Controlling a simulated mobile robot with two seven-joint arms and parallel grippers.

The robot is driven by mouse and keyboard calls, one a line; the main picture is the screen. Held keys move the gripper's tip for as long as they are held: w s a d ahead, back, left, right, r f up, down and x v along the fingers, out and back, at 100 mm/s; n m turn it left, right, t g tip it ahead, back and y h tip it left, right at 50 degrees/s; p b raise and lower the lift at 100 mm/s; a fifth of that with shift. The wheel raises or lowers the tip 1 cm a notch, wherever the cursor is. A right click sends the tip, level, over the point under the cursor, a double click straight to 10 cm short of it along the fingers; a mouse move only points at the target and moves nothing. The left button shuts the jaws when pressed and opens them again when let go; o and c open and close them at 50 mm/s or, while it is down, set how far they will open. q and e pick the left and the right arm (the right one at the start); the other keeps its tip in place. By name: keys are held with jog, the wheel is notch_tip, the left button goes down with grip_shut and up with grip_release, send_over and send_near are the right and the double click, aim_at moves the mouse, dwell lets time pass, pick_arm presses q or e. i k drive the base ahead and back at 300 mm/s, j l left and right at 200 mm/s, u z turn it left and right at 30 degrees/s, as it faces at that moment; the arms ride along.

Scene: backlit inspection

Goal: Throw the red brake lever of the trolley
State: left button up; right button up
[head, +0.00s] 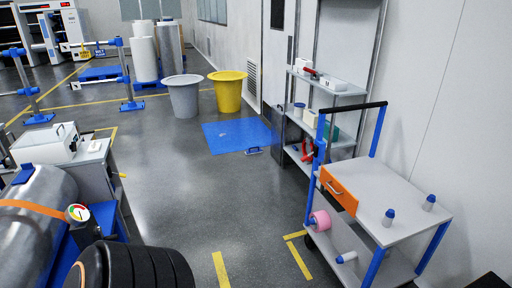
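The trolley (385,188) stands at the right, with a pale grey top, blue posts and a black push bar (350,107). A red curved part (307,152) shows beside the left blue post. I cannot tell whether it is the brake lever on the trolley or a thing on the shelf behind. No other clear red lever shows on the trolley. Neither of my grippers is in view.
Black ribbed rings (140,268) and a metal cylinder (35,215) are lower left. The middle floor (205,195) is clear.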

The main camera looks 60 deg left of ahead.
aim_at(306, 157)
jog(key=u, duration=1.5)
jog(key=i+j+z, duration=0.1)
jog(key=z, duration=0.7)
jog(key=i+j+z, duration=0.45)
jog(key=j+z, duration=0.15)
jog(key=j, duration=0.2)
jog(key=i+j+z, duration=0.1)
jog(key=j, duration=0.3)
jog(key=i+j+z, duration=0.1)
jog(key=j, duration=0.35)
jog(key=i+j+z, duration=0.1)
jog(key=j, duration=0.35)
jog(key=i+j+z, duration=0.1)
jog(key=j, duration=0.35)
jog(key=i+j, duration=0.1)
jog(key=j, duration=0.35)
jog(key=i+j, duration=0.1)
jog(key=j, duration=0.35)
jog(key=i+j, duration=0.1)
jog(key=j, duration=0.35)
jog(key=i+j, duration=0.15)
jog(key=j, duration=0.25)
